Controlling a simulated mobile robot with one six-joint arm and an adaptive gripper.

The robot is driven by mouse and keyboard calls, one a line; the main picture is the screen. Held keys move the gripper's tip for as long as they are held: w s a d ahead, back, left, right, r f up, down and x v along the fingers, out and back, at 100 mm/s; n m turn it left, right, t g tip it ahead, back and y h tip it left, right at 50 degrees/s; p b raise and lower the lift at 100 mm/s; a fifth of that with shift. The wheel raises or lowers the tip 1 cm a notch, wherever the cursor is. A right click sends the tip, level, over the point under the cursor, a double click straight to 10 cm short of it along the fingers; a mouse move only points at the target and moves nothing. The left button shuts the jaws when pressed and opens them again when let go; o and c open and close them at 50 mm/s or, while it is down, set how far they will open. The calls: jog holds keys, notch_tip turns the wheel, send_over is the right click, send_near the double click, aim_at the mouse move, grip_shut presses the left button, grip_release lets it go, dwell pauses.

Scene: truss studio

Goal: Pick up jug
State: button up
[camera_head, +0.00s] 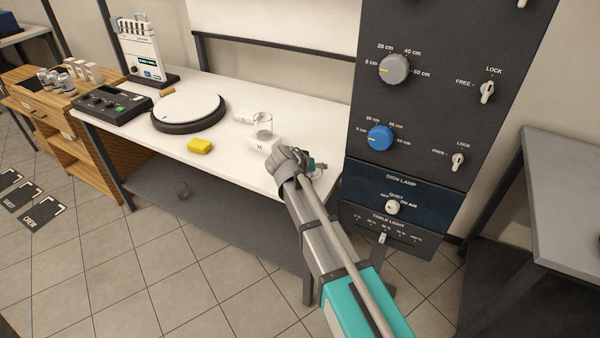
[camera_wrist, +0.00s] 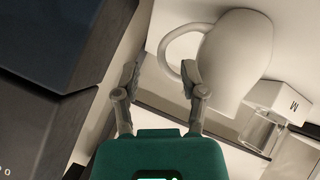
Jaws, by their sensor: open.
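The jug (camera_wrist: 238,58) is pale and smooth, with a loop handle on its left side in the wrist view. It lies tilted in that picture, against the white table top. My gripper (camera_wrist: 161,68) is open, with its two fingers apart at the handle side. The right fingertip overlaps the handle's loop in the picture; I cannot tell whether it touches. Nothing is held. In the head view my gripper (camera_head: 314,166) is a small teal part beyond my wrist, at the table's right end. I cannot make out the jug there; my arm likely covers it.
A white block marked M (camera_wrist: 290,101) and a clear glass (camera_wrist: 258,131) stand close beside the jug. The dark control panel (camera_head: 448,90) rises right of the table. A yellow sponge-like block (camera_head: 200,146) and a round turntable (camera_head: 189,112) are farther left.

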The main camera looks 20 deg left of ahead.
jog(key=shift+b+x, duration=0.85)
jog(key=shift+x, duration=0.85)
jog(key=shift+a, duration=0.15)
jog(key=shift+c, duration=0.3)
grip_shut()
